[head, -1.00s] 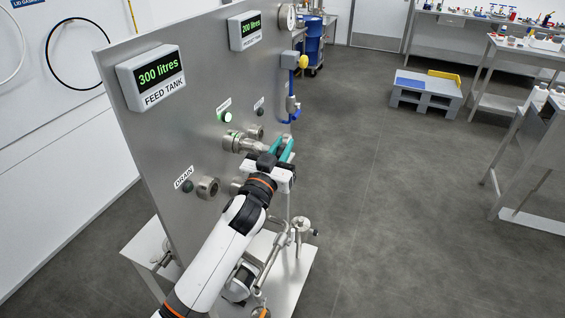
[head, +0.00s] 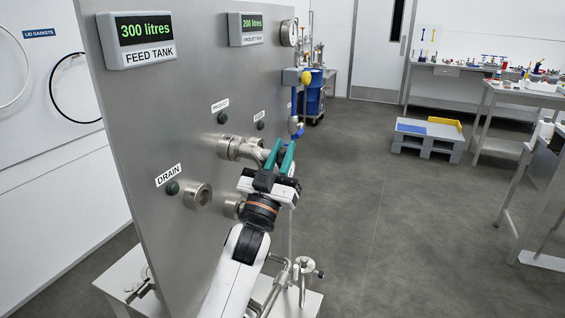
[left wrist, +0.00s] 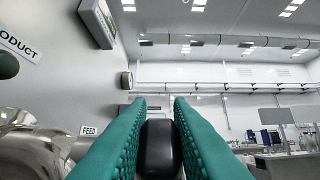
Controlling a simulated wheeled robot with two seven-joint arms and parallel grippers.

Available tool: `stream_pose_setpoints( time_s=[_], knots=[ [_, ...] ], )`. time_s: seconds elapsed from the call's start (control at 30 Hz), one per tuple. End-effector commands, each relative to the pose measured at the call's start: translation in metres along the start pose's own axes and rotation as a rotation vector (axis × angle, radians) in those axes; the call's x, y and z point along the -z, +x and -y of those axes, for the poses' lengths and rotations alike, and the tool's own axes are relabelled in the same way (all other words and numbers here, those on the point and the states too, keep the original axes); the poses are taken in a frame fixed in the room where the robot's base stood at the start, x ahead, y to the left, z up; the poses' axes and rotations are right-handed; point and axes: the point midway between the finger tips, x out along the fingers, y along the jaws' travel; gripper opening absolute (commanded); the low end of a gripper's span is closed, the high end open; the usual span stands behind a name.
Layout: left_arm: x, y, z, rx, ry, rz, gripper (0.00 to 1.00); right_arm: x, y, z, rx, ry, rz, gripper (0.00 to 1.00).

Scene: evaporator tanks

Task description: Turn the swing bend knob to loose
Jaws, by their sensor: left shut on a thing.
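My left gripper (head: 280,156) has its two teal fingers at the free side of the steel swing bend (head: 251,153) on the panel. In the left wrist view the fingers (left wrist: 158,103) are shut on a dark, rounded knob (left wrist: 158,150), which sits between them. In the head view the fingers and gripper body mostly hide the knob, so its turn position cannot be read. The bend's steel pipework also shows at the left of the wrist view (left wrist: 28,148). My right gripper is not in view.
The steel panel (head: 160,110) carries the FEED TANK display (head: 147,40), the PRODUCT TANK display (head: 246,29), a PRODUCT lamp (head: 222,118), dark now, and an open DRAIN port (head: 198,195).

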Motion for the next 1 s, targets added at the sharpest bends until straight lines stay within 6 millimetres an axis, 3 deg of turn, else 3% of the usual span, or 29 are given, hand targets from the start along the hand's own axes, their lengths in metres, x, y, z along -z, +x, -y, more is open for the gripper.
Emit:
stream_pose_setpoints(
  time_s=[0.37,0.4,0.5,0.83,1.0],
  knots=[
    [0.003,-0.001,0.000,-0.001,-0.001,-0.005,0.00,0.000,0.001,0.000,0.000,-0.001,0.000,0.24],
    [0.003,-0.001,0.000,-0.001,-0.001,-0.005,0.24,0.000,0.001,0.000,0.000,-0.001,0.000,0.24],
    [0.003,-0.001,0.000,-0.001,-0.001,-0.005,0.40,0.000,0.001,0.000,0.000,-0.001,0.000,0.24],
    [0.002,-0.003,0.000,-0.001,0.000,-0.001,0.41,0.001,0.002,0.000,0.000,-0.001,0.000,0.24],
    [0.004,-0.026,0.000,-0.001,0.000,-0.003,0.41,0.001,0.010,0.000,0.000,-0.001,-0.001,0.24]
  ],
)
